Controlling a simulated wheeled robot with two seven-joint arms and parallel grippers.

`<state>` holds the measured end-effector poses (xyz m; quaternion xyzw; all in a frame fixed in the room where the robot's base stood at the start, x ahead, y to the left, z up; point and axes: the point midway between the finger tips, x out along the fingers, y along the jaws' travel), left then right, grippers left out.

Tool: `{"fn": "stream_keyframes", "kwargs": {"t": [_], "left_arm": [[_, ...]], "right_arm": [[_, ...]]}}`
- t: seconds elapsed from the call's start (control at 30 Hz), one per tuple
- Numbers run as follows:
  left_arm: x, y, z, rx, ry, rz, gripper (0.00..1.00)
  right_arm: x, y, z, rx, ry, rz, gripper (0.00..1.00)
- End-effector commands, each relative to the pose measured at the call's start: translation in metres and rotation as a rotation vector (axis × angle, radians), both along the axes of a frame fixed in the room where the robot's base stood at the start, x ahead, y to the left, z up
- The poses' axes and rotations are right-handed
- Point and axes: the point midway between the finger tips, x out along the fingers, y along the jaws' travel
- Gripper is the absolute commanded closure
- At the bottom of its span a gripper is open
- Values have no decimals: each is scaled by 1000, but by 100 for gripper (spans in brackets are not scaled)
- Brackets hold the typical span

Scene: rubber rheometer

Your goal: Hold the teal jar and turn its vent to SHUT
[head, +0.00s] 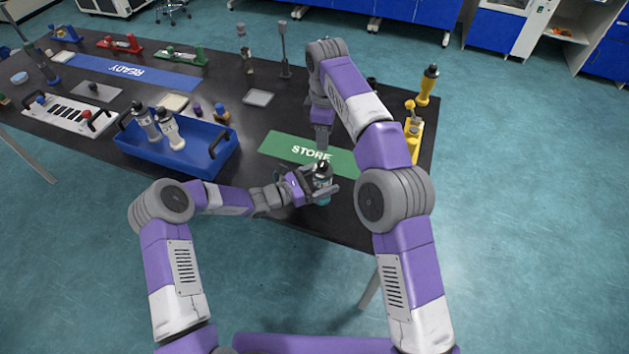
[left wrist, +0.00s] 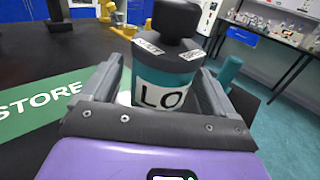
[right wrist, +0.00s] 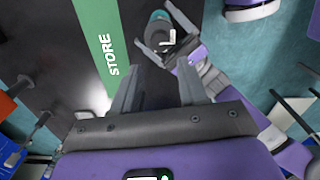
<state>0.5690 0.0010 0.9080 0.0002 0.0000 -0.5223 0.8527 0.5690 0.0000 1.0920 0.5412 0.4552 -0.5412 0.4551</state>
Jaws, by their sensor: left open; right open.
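The teal jar (head: 324,198) stands upright near the table's front edge, by the green STORE mat (head: 310,152). In the left wrist view the jar (left wrist: 165,78) has a dark shoulder, a black cap (left wrist: 176,18), a white label with "LO" and two small labels too blurred to read. My left gripper (head: 316,190) is open, its fingers on either side of the jar. My right gripper (head: 322,154) is open and empty, pointing down above the jar. In the right wrist view the jar's top (right wrist: 160,22) lies beyond the fingertips. The vent's setting cannot be read.
A blue bin (head: 195,166) with two grey bottles stands left of the mat. A yellow fixture (head: 413,140) and a black-and-yellow bottle (head: 428,86) stand at the table's right edge.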

Motion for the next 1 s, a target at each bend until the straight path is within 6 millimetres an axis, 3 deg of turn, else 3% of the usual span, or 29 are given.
{"fn": "stream_keyframes", "kwargs": {"t": [0.23, 0.63, 0.77, 1.0], "left_arm": [[0, -1, 0, 0, 0, 0, 12], [0, 0, 0, 0, 0, 0, 72], [0, 0, 0, 0, 0, 0, 72], [0, 0, 0, 0, 0, 0, 72]], "right_arm": [[0, 0, 0, 0, 0, 0, 57], [0, 0, 0, 0, 0, 0, 57], [1, -2, -3, 10, 7, 2, 39], [6, -25, -32, 171, 83, 49, 39]]}}
